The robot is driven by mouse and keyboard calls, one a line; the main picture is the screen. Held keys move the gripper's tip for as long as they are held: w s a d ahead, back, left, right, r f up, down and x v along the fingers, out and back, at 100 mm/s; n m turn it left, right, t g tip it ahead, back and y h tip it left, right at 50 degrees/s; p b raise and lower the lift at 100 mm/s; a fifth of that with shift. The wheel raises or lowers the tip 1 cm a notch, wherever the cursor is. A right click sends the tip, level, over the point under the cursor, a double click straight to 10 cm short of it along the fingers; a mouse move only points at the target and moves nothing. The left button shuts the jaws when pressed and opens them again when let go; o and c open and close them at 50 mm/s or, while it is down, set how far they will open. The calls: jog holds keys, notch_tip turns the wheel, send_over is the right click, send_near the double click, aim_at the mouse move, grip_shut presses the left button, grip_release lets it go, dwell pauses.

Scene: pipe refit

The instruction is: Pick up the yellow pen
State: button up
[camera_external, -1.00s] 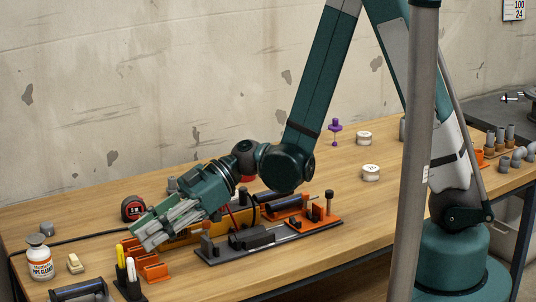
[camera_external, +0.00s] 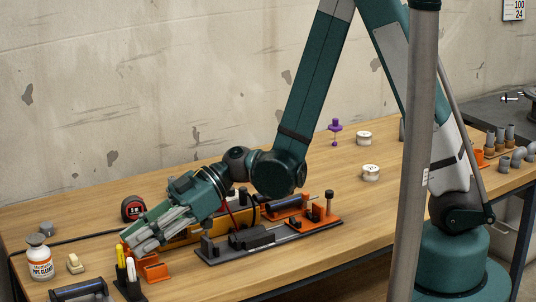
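The yellow pen (camera_external: 121,256) stands upright in a black pen holder (camera_external: 133,291) near the table's front left edge. A white pen (camera_external: 131,271) stands beside it in the same holder. My gripper (camera_external: 129,243) points down and to the left, with its fingertips just above and behind the pens. Its fingers look spread apart, and nothing shows between them. I cannot tell the exact gap between the fingertips and the yellow pen's top.
Orange brackets (camera_external: 155,271) lie right of the holder. A red tape measure (camera_external: 133,209), a pipe cleaner bottle (camera_external: 40,259) and a dark clamp-like part (camera_external: 80,290) are nearby. A grey and orange fixture (camera_external: 265,240) stands to the right.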

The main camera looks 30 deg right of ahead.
aim_at(119, 250)
jog(key=shift+a, duration=0.15)
jog(key=shift+b+x, duration=0.8)
jog(key=shift+x, duration=1.65)
jog(key=shift+f, duration=0.2)
jog(key=c, duration=0.9)
